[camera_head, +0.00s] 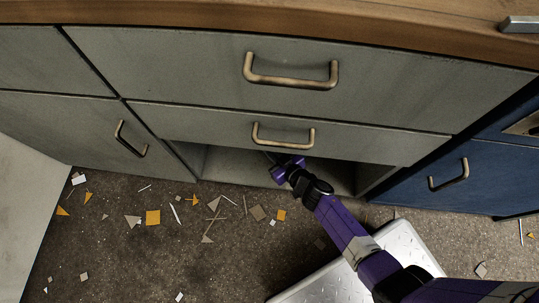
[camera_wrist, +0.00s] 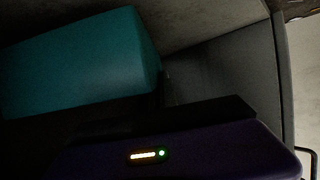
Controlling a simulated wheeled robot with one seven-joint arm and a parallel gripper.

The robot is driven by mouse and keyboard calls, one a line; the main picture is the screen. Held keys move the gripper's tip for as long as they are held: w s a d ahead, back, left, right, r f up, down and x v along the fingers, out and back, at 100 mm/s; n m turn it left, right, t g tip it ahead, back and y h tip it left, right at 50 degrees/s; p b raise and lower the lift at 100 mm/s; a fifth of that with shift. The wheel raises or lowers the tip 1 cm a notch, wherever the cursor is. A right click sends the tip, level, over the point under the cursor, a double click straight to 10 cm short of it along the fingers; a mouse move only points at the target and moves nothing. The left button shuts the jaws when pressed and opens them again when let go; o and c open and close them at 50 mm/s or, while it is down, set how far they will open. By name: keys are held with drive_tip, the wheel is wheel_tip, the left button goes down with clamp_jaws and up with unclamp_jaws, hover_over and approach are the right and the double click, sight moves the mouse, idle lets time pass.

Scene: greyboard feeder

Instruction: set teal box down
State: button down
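The teal box (camera_wrist: 85,65) fills the upper left of the wrist view, close in front of my gripper. It looks tilted in that picture. In the head view it is hidden. My gripper (camera_head: 271,156) reaches into the dark open compartment below the lower middle drawer. In the wrist view its purple body fills the bottom, and a small dark part, perhaps a finger, shows beside the box's right edge. Shadow hides the fingertips, so I cannot tell whether they grip the box or whether it rests on the compartment floor.
The open compartment (camera_head: 217,166) has a grey side wall close to the right in the wrist view (camera_wrist: 284,75). The drawer with a brass handle (camera_head: 283,141) overhangs my arm. A blue cabinet (camera_head: 458,178) stands at right. Paper scraps litter the floor.

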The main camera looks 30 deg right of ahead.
drive_tip(key=shift+f+b, duration=0.8)
drive_tip(key=shift+f, duration=0.4)
drive_tip(key=shift+f, duration=0.15)
drive_tip(key=c, duration=1.6)
unclamp_jaws()
drive_tip(key=shift+c, duration=0.2)
drive_tip(key=shift+s+r, duration=0.25)
drive_tip(key=p+v, duration=0.6)
drive_tip(key=v, duration=0.5)
drive_tip(key=shift+s, duration=0.2)
drive_tip(key=shift+s+r, duration=0.15)
